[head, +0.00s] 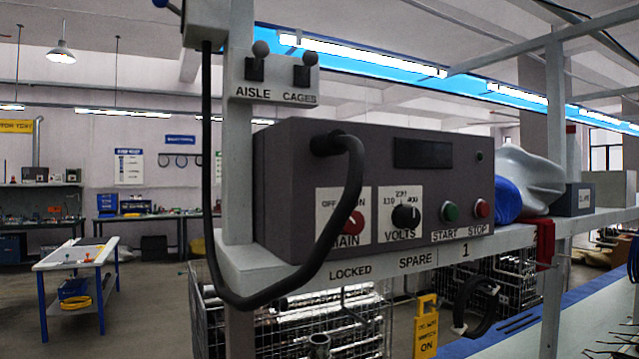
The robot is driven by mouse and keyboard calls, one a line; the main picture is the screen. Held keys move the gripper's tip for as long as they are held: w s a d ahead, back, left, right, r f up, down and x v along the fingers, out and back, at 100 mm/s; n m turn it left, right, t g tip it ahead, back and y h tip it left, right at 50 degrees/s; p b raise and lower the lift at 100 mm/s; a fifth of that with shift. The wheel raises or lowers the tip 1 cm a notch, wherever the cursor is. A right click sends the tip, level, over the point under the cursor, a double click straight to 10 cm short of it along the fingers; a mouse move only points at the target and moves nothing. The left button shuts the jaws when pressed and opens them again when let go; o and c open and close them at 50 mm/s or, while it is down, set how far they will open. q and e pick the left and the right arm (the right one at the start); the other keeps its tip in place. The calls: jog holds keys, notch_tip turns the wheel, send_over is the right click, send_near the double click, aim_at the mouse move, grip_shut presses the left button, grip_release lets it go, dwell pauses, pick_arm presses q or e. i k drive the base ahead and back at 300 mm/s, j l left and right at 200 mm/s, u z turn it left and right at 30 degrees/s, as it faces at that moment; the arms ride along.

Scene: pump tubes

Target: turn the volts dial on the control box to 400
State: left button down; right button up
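The grey control box (290,190) stands on a pale shelf in the middle of the head view. Its volts dial (406,215) is a round black knob on a white plate marked 110, 230 and 400. The knob's pointer is too small to read for certain. The red main dial (350,221) is to its left, partly covered by a thick black cable (352,185). A green start button (450,212) and a red stop button (481,208) are to its right. Neither of my grippers is in view, and nothing touches the volts dial.
The cable loops down in front of the box's left side and the shelf edge (300,272). An upright post (238,130) carries two small switches (304,75). A yellow tag (427,328) hangs below the shelf. The space directly before the volts dial looks clear.

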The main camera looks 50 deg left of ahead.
aim_at(405, 216)
jog(key=u, duration=1.45)
